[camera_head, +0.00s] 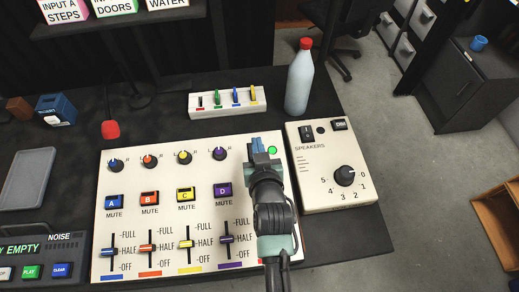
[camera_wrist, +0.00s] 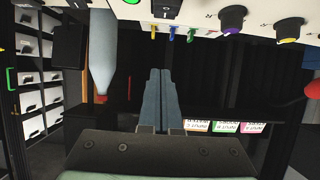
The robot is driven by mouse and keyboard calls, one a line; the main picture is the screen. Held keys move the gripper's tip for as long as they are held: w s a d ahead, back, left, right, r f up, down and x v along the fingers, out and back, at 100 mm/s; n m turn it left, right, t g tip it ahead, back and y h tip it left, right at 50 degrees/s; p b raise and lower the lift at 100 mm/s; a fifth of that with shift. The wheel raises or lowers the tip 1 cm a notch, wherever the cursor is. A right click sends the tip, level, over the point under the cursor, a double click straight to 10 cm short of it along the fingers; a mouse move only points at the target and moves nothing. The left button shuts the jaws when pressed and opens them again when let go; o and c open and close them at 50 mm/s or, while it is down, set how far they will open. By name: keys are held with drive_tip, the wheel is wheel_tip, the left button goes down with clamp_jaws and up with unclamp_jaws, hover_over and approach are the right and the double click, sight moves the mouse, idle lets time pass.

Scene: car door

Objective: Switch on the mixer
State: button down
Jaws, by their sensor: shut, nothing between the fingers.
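The mixer (camera_head: 125,178) is a large cream panel with dials, mute buttons and sliders, lying on the dark table. A round lamp (camera_head: 272,150) near its top right corner shows bright green. In the wrist view, a black rocker switch (camera_wrist: 165,8) sits at the top edge, beside the green lamp (camera_wrist: 132,1) and near the purple dial (camera_wrist: 232,18). In the head view my gripper (camera_head: 262,146) hides this switch. My gripper is shut and empty, its fingers (camera_wrist: 161,73) together, over the mixer's upper right part. Whether the fingertips touch the panel cannot be told.
A speaker box (camera_head: 325,185) with its own rocker switch (camera_head: 306,133) and dial stands right of the mixer. Behind are a pale bottle (camera_head: 299,82) with a red cap and a white strip (camera_head: 228,102) with coloured levers. A red microphone (camera_head: 110,130) is at back left.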

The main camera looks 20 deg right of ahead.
drive_tip(key=v, duration=0.2)
drive_tip(key=r+v, duration=0.1)
drive_tip(key=v, duration=0.1)
drive_tip(key=shift+s+r, duration=0.1)
idle(0.5)
drive_tip(key=w+a+r+n+t, duration=0.1)
drive_tip(key=w+a+r+t, duration=0.1)
drive_tip(key=r, duration=0.8)
drive_tip(key=w+a+r+t, duration=0.2)
drive_tip(key=w+r+t, duration=0.1)
drive_tip(key=r, duration=0.8)
drive_tip(key=w+a+r+n+t, duration=0.1)
drive_tip(key=w+a+r+t, duration=0.1)
drive_tip(key=r, duration=0.8)
drive_tip(key=s+a+r+t+y, duration=0.1)
drive_tip(key=s+a+r+t, duration=0.1)
drive_tip(key=r, duration=0.7)
drive_tip(key=s+a+r+t+y, duration=0.1)
drive_tip(key=s+a+r+t, duration=0.2)
drive_tip(key=s+r, duration=0.3)
drive_tip(key=s+a+r+n+t+y, duration=0.1)
drive_tip(key=s+a+r+t, duration=0.1)
drive_tip(key=r, duration=1)
drive_tip(key=shift+s+a+r+t+y, duration=0.15)
drive_tip(key=shift+s+a+t+y, duration=0.2)
drive_tip(key=shift+s+a, duration=0.65)
